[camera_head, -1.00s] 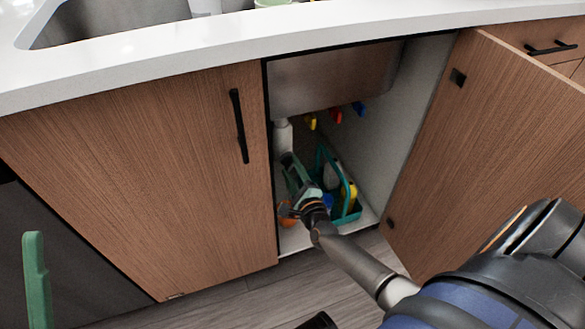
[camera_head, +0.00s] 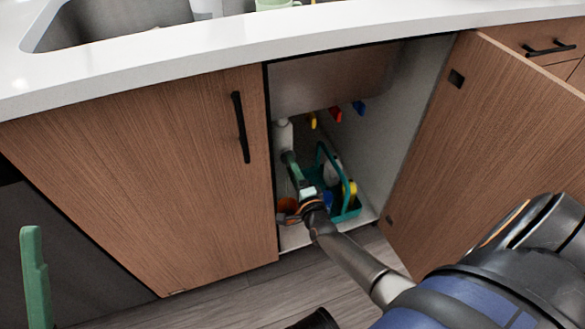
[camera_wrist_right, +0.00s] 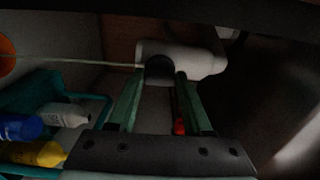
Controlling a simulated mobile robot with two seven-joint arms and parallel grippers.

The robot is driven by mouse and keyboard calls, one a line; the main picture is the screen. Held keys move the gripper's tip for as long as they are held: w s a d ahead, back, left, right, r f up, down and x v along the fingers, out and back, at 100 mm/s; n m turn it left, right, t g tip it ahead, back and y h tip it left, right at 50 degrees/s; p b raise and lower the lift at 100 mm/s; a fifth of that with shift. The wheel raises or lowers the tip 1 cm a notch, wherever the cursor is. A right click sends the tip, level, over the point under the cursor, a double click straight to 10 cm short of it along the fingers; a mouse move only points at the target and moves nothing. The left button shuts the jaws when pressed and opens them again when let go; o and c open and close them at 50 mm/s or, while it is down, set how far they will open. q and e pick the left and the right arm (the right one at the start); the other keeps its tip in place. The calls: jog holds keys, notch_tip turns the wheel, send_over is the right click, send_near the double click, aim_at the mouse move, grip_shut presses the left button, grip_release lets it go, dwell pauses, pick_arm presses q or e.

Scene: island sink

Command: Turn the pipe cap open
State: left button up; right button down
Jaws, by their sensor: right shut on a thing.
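The white pipe (camera_head: 283,134) stands inside the open cabinet, near its left side. In the right wrist view the pipe (camera_wrist_right: 190,59) lies across the top, with a dark round pipe cap (camera_wrist_right: 159,69) facing me. My right gripper (camera_head: 289,158) reaches into the cabinet to the pipe. In the right wrist view the green fingers of my right gripper (camera_wrist_right: 160,78) are on both sides of the cap, shut on it. The cap is hidden in the head view. Part of my left gripper (camera_head: 37,280), one green finger, shows at the lower left; its opening cannot be seen.
A teal caddy (camera_head: 347,213) with bottles stands on the cabinet floor, close to my right wrist. An orange object (camera_head: 287,205) is left of the wrist. Yellow, red (camera_head: 335,114) and blue valve handles are at the back. The right door (camera_head: 490,150) is open; the left door (camera_head: 150,190) is closed.

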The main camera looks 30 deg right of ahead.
dwell(0.3)
jog(key=shift+c, duration=1.6)
grip_release()
pick_arm(q)
jog(key=shift+r, duration=0.1)
jog(key=r+p, duration=0.3)
jog(key=shift+a+r+m+p, duration=0.25)
jog(key=shift+r+m+p, duration=0.05)
pick_arm(e)
jog(key=v, duration=1.2)
jog(key=shift+s, duration=0.3)
